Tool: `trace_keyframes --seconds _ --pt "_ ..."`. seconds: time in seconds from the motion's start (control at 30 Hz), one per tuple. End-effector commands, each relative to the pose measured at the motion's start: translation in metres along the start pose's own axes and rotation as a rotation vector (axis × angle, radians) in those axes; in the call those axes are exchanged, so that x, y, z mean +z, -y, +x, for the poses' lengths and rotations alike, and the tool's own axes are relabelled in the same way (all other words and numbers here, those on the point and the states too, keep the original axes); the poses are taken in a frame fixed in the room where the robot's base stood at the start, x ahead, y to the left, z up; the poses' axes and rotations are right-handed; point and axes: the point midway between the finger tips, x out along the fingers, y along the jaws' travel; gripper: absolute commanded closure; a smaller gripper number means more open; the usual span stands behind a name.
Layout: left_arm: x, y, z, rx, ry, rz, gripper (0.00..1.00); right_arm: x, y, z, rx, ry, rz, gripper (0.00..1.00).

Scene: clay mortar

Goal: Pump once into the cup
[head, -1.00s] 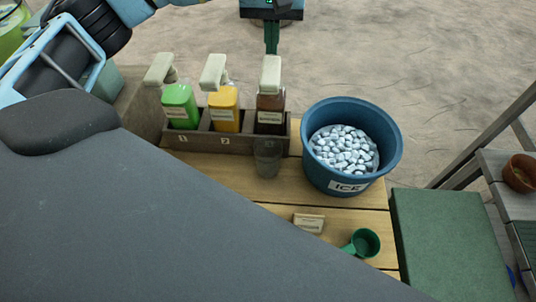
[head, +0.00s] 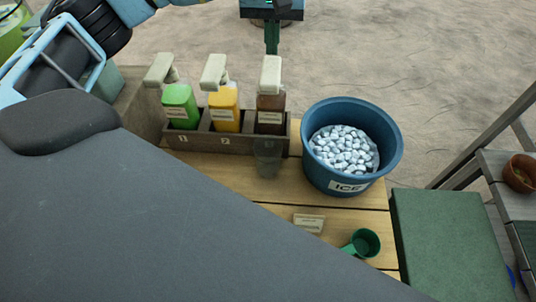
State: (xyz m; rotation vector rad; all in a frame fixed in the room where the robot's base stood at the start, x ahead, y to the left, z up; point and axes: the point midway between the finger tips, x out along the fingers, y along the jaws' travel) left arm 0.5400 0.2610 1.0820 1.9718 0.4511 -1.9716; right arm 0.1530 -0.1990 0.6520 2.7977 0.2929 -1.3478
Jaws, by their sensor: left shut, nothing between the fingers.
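My left gripper (head: 272,40) is shut and empty, its dark green fingers pointing down at the top of the view. The fingertips end right at the far end of the pale pump head (head: 270,74) of the dark brown bottle (head: 270,112); I cannot tell whether they touch. A clear cup (head: 267,160) stands just in front of that bottle, under its pump, and looks empty. A green bottle (head: 180,104) and a yellow bottle (head: 224,106) with the same pumps stand to its left. My right gripper is not in view.
The bottles sit in a brown rack (head: 200,141) on a wooden table (head: 345,221). A blue ice bucket (head: 320,168) stands right of the cup. A small label block (head: 309,223) and a green scoop (head: 364,243) lie in front. A green box (head: 445,245) is at right.

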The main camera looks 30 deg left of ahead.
Motion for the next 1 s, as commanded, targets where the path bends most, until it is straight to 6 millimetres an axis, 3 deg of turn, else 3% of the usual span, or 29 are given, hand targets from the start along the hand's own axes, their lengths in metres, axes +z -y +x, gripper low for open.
trace_keyframes --seconds 0.53,1.0 --pt "0.000 0.000 0.001 0.000 0.000 0.000 1.00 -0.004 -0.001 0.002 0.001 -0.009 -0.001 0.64" --pt "0.000 0.000 0.015 -0.001 0.002 0.000 1.00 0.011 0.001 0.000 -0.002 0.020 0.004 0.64"
